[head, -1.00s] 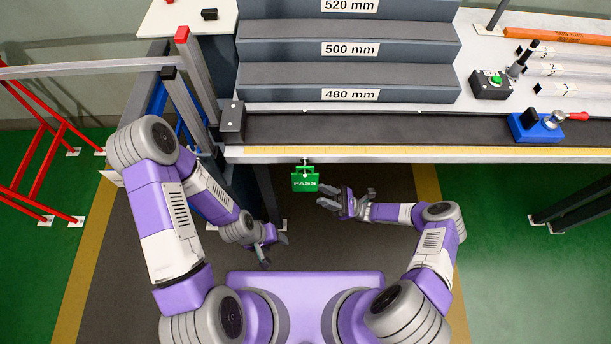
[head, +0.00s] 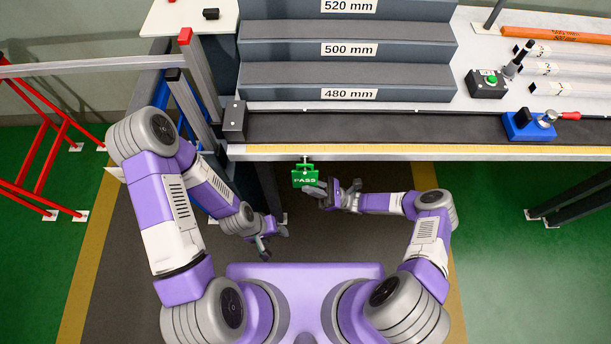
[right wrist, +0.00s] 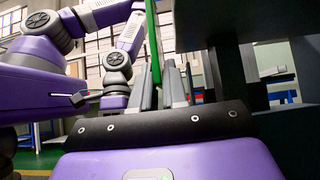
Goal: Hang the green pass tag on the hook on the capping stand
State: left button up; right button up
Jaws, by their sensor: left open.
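The green PASS tag (head: 304,179) hangs upright from a small fitting (head: 304,160) at the front edge of the bench. My right gripper (head: 318,189) is at the tag's lower right side. In the right wrist view the tag (right wrist: 153,35) shows edge-on as a thin green strip, its lower end between the two fingers (right wrist: 161,88), which look apart. I cannot tell whether either finger touches it. My left gripper (head: 271,245) is open and empty, low in front of my body. I cannot pick out the capping stand for certain.
The bench's front edge with a yellow scale (head: 430,150) runs just above the tag. A blue clamp block (head: 530,126) and a green-button box (head: 487,84) stand on the right. Grey stepped racks (head: 349,78) fill the back. A red rail (head: 40,150) stands at left.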

grip_shut()
jog(key=shift+r, duration=0.1)
jog(key=shift+r+p, duration=0.35)
jog(key=shift+r, duration=0.2)
jog(key=shift+s, duration=0.15)
jog(key=shift+s+p, duration=0.55)
jog(key=shift+s, duration=1.05)
jog(key=shift+s, duration=0.15)
jog(key=shift+s+p, duration=0.4)
jog(key=shift+s, duration=1.2)
